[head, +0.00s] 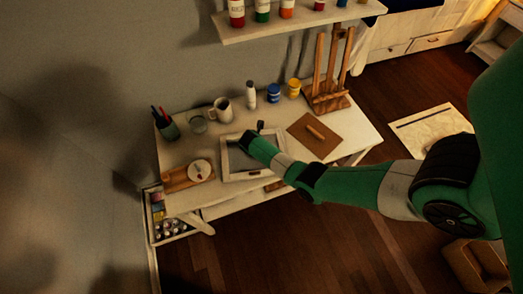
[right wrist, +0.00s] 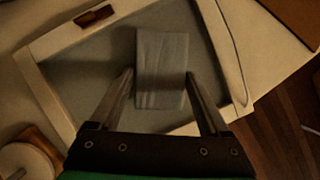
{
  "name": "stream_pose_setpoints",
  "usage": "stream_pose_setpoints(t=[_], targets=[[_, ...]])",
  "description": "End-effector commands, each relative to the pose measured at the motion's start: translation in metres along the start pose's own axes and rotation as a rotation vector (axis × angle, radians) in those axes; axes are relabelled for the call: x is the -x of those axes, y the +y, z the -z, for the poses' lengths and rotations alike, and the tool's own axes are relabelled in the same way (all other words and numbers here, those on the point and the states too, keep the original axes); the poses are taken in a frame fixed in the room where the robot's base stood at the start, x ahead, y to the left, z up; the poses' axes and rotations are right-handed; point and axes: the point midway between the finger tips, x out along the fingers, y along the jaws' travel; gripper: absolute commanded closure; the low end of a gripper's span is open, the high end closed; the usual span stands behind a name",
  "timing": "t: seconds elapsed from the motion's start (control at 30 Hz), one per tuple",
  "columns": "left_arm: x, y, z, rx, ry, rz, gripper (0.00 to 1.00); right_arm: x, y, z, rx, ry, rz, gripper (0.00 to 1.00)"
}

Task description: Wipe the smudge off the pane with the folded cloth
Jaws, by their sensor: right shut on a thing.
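The framed pane (right wrist: 95,75) lies flat on the white table, with a pale frame around a grey surface; it also shows in the head view (head: 233,163). My right gripper (right wrist: 161,82) is over the pane, its fingers on either side of the grey folded cloth (right wrist: 162,62) and shut on it. The cloth is over the pane; whether it touches the surface I cannot tell. In the head view my right gripper (head: 247,139) covers part of the pane. I cannot make out a smudge. My left gripper is in neither view.
On the table (head: 275,125) stand a mug (head: 221,110), a glass (head: 198,122), a pen cup (head: 168,128), a white bottle (head: 251,94), paint jars (head: 273,93) and an easel (head: 331,80). A brown board (head: 315,137) lies right of the pane, a palette board (head: 188,176) left.

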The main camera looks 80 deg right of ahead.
Motion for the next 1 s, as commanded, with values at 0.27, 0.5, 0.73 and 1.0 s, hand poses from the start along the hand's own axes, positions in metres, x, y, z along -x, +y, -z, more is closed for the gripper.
stream_pose_setpoints(t=[0.27,0.5,0.73,1.0], targets=[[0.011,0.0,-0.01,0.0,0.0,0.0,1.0,0.003,0.025,0.016,0.001,0.007,-0.004,0.72],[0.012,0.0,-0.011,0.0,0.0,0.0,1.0,0.005,0.028,0.018,0.001,0.007,-0.002,0.72],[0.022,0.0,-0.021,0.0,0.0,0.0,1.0,0.009,0.047,0.027,0.002,0.006,-0.004,0.72],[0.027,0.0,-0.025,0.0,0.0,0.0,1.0,0.015,0.059,0.032,0.0,0.005,-0.001,0.72]])
